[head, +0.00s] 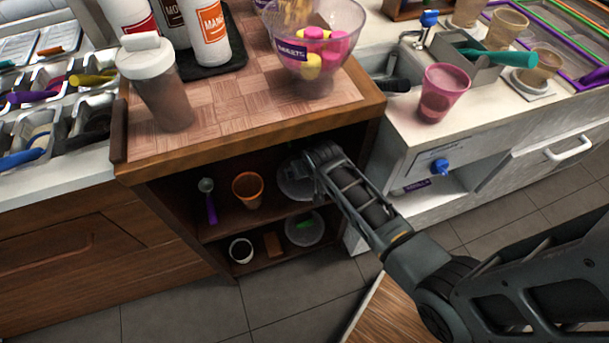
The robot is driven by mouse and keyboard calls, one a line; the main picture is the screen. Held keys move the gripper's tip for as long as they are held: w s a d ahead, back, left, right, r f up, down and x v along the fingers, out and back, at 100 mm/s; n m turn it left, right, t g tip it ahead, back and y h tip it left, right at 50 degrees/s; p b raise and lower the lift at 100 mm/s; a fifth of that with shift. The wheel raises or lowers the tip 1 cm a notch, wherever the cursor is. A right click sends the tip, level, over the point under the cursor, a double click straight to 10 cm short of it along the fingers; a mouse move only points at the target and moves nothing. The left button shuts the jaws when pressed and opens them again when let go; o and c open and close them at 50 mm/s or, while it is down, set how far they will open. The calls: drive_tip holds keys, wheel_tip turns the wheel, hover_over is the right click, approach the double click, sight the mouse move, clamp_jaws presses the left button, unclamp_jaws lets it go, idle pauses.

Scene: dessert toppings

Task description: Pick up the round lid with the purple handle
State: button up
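A round, pale, see-through lid (293,187) is at the right end of the upper shelf in the open cabinet. My gripper (310,165) is in front of it and hides part of it. I cannot see a purple handle on this lid, nor tell whether the gripper touches it. Another round clear lid (305,238) with a green handle is on the lower shelf, below my gripper. The gripper's fingers are dark and small here, so its opening is unclear.
The upper shelf also holds a purple-handled scoop (210,205) and an orange cup (247,190). A white cup (240,251) and a small brown block (272,245) are below. The wooden countertop (225,125) overhangs the shelves. A bowl of sweets (310,75) stands on it.

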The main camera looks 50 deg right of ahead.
drive_tip(key=shift+w+d+f, duration=0.15)
drive_tip(key=shift+w+f, duration=0.05)
drive_tip(key=shift+f, duration=0.2)
drive_tip(key=c, duration=1)
